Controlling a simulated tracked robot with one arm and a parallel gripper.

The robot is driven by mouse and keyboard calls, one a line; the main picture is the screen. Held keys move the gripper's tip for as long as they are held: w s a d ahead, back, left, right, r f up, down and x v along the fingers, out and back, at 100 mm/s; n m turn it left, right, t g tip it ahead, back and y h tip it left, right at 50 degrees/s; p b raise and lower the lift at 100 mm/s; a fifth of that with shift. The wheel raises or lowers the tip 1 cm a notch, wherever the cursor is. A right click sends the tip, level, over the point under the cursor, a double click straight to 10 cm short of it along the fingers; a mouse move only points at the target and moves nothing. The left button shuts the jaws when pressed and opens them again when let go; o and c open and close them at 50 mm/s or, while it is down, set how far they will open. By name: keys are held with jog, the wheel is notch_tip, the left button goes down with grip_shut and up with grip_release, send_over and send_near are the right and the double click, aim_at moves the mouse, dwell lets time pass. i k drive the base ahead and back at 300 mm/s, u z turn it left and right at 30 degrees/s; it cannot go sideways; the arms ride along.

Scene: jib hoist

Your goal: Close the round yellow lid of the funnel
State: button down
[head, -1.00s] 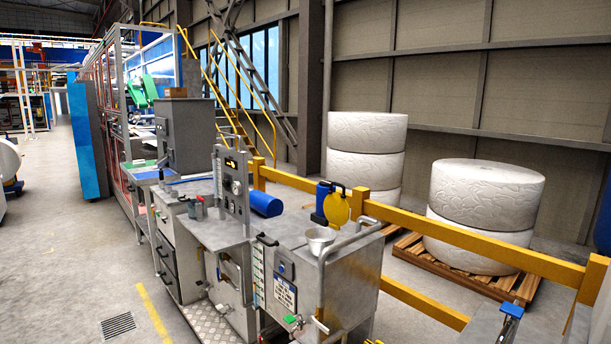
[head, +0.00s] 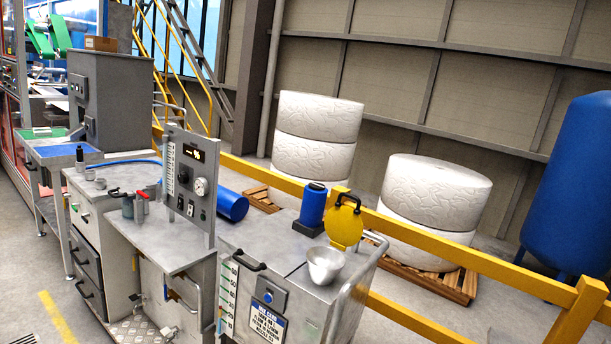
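The round yellow lid (head: 343,228) stands upright, open, behind the funnel, with a black handle at its top. The funnel (head: 325,263) is a light metal bowl on top of a grey steel cabinet (head: 292,272). Its mouth is uncovered. My gripper does not show in the head view, so its distance from the lid cannot be seen.
A blue canister (head: 312,205) stands close to the left of the lid. A bent metal rail (head: 350,290) runs along the cabinet's right side. A gauge panel (head: 190,180) rises at the left. A yellow barrier (head: 480,258) runs behind, before white rolls (head: 435,195) on pallets.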

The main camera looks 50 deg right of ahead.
aim_at(344, 225)
jog(key=z, duration=0.25)
jog(key=i, duration=1.25)
jog(key=z, duration=1.15)
jog(key=i, duration=0.65)
jog(key=z, duration=0.35)
jog(key=k, duration=0.9)
jog(key=z, duration=0.2)
jog(key=i, duration=0.9)
jog(key=u, duration=0.1)
